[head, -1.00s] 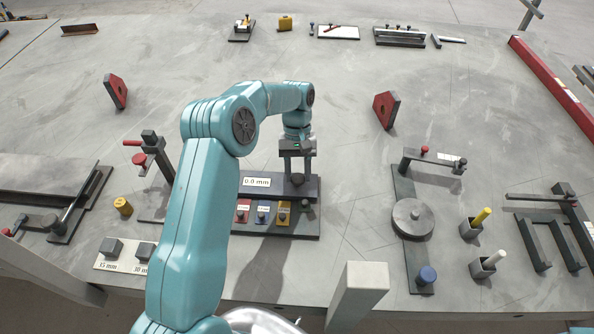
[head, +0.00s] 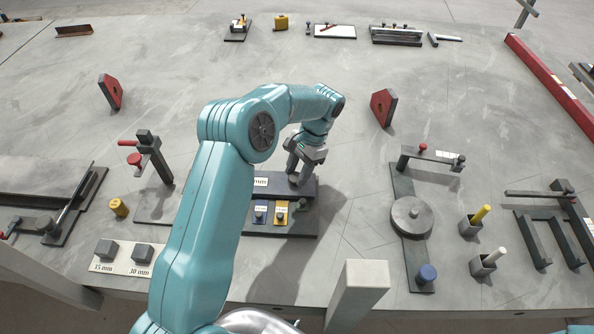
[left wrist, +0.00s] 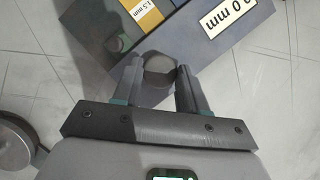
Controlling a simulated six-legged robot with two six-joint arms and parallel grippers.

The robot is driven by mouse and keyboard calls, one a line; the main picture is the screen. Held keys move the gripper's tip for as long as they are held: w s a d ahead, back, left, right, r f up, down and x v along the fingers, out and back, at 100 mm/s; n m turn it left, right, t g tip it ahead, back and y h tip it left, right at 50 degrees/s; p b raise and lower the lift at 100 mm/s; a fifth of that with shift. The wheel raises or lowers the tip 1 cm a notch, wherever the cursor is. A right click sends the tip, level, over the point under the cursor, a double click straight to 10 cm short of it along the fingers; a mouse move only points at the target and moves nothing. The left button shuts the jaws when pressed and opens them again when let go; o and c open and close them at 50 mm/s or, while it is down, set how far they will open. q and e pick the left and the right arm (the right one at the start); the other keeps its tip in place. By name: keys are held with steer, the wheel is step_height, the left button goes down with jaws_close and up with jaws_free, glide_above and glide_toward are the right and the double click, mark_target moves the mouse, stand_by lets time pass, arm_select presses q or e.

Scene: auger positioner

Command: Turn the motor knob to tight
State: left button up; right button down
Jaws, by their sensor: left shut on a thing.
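My left gripper (head: 299,176) is over a dark device with a raised dark bar (head: 307,187). Its fingers are shut on a round dark knob (left wrist: 160,70), which shows between the fingertips in the left wrist view. The gripper is tilted and turned in the head view, and it hides most of the knob there. A white label (left wrist: 230,33) ending in "0 mm" is on the bar near the knob; my arm covers part of it in the head view. My right gripper is not in view.
Blue and yellow tags (head: 281,212) with small knobs sit in front of the bar. A grey disc on a plate (head: 412,217) stands to the right. Red blocks (head: 382,107) stand behind on both sides.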

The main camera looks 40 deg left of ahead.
arm_select(q)
steer(key=m+y, duration=0.1)
steer(key=m, duration=0.2)
steer(key=shift+d+m+t, duration=0.15)
steer(key=shift+m+t, duration=0.25)
steer(key=m+t+y+b, duration=0.1)
steer(key=m, duration=0.2)
steer(key=shift+s+d+m, duration=0.1)
steer(key=shift+d+m, duration=0.05)
steer(key=shift+m, duration=0.15)
steer(key=m+t, duration=0.1)
steer(key=m, duration=0.2)
steer(key=m+t+y+b, duration=0.1)
steer(key=m, duration=0.1)
steer(key=shift+s+m, duration=0.2)
steer(key=shift+m, duration=0.2)
steer(key=shift+d, duration=0.1)
steer(key=o, duration=1.1)
steer(key=shift+c, duration=0.2)
steer(key=v, duration=1.6)
steer(key=shift+s, duration=0.15)
steer(key=shift+d+r, duration=0.1)
